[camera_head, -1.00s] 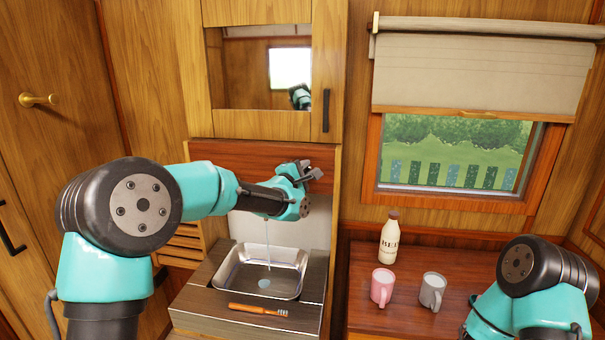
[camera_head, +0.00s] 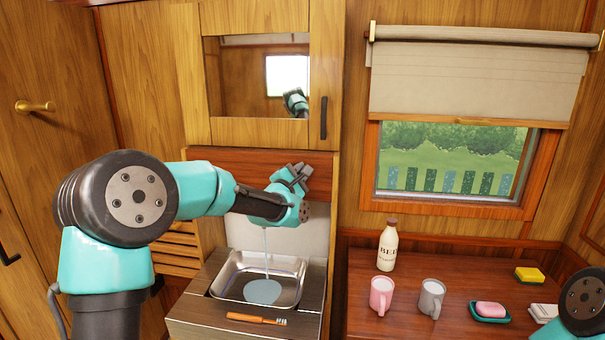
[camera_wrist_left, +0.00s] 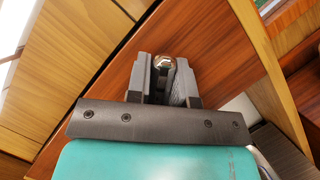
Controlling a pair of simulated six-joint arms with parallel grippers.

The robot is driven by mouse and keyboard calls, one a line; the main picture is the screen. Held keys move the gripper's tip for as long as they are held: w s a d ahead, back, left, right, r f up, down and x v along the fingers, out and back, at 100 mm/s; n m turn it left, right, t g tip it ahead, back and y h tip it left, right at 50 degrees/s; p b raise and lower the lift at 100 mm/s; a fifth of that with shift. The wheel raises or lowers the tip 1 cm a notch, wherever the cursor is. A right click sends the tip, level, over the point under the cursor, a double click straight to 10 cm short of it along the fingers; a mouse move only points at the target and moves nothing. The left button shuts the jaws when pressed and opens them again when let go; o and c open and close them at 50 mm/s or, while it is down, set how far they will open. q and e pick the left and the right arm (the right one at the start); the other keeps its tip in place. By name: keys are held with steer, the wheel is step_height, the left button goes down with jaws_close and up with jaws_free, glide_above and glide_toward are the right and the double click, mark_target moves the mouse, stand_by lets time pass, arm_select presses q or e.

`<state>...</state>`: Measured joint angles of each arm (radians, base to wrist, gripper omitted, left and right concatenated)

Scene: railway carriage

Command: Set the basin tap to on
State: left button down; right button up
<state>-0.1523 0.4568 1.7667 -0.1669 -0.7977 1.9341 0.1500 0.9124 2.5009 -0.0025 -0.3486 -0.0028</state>
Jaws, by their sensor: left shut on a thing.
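The metal basin (camera_head: 229,275) is set in the washstand. A thin stream of water (camera_head: 266,240) falls into it, and a pool of water (camera_head: 262,291) lies on its bottom. My left gripper (camera_head: 298,174) is above the basin against the back panel. In the left wrist view my left gripper (camera_wrist_left: 163,80) is shut on a shiny metal tap part (camera_wrist_left: 162,61) between its fingers. The rest of the tap is hidden behind my left gripper and arm. My right gripper is out of view; only part of my right arm shows at the lower right.
An orange toothbrush (camera_head: 255,319) lies on the washstand's front edge. A bottle (camera_head: 387,248), pink mug (camera_head: 381,294), grey mug (camera_head: 431,297), pink soap (camera_head: 490,309) on a dish and yellow sponge (camera_head: 529,274) stand on the right-hand table. A mirror cabinet (camera_head: 262,133) is above.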

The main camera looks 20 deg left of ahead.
arm_select(q)
steer(key=c, duration=1)
jaws_free()
steer(key=v, duration=1.7)
steer(key=shift+s, duration=0.2)
